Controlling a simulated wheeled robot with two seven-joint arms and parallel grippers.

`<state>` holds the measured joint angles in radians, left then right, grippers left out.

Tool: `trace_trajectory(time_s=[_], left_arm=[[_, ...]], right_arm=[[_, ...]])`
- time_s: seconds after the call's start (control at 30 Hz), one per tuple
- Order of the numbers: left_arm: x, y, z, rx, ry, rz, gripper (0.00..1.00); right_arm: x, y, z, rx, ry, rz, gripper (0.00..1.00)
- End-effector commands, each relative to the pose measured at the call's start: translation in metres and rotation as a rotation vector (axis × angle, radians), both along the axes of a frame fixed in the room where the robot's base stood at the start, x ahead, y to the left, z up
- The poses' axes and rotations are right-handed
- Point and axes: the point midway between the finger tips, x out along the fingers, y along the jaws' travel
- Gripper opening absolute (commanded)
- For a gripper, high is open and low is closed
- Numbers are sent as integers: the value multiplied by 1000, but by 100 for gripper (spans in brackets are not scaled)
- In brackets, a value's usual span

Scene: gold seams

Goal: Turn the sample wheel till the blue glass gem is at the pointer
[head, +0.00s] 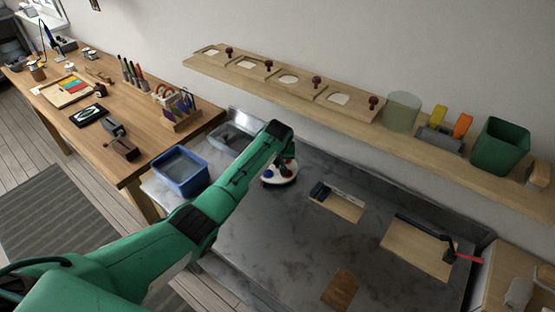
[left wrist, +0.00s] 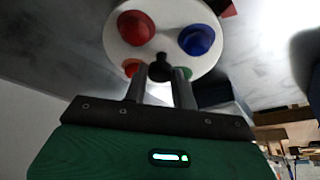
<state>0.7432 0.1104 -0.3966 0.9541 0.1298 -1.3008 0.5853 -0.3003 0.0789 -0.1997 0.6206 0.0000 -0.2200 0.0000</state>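The sample wheel (head: 281,181) is a white disc on the grey bench, partly hidden in the head view by my left gripper (head: 288,161). In the left wrist view the wheel (left wrist: 167,50) carries a red gem (left wrist: 136,28), a blue gem (left wrist: 199,39), an orange gem (left wrist: 131,67) and a green gem (left wrist: 187,73). A small red piece (left wrist: 229,10), perhaps the pointer, shows at the disc's upper right edge. The blue gem is the nearest gem to it, but apart from it. My left fingers close on both sides of a black knob (left wrist: 160,70). My right gripper is out of view.
A blue tub (head: 181,174) stands left of my arm. A wall shelf (head: 400,135) with several boards, a glass jar and a green bin (head: 499,146) runs behind. Boards (head: 417,247) and tools lie right of the wheel. Bare bench lies between.

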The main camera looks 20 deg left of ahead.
Motion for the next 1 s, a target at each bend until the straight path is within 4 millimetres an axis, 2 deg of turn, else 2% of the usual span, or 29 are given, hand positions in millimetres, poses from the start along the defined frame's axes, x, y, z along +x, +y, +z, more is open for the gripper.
trace_trajectory(time_s=[0.03, 0.07, 0.23, 0.47, 0.73, 0.77, 0.8, 0.87, 1.0], left_arm=[[0, 0, 0, -1, 0, 0, 4], [0, 0, 0, -1, 0, 0, 0], [0, -1, 1, -2, -1, 15, 0], [1, -1, 1, -2, 0, 122, 0], [1, -1, 1, -1, -1, 128, 0], [1, -1, 1, -1, -1, 128, 31], [1, -1, 1, -1, -1, 128, 38], [1, -1, 1, 0, -1, 127, 48], [1, -1, 1, 0, -1, 127, 48]], right_arm=[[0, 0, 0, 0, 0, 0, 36], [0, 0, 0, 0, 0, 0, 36], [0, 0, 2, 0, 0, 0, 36], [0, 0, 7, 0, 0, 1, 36], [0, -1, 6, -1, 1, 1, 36], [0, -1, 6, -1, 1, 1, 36], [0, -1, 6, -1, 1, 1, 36], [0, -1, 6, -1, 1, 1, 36], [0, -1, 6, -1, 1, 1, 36]])
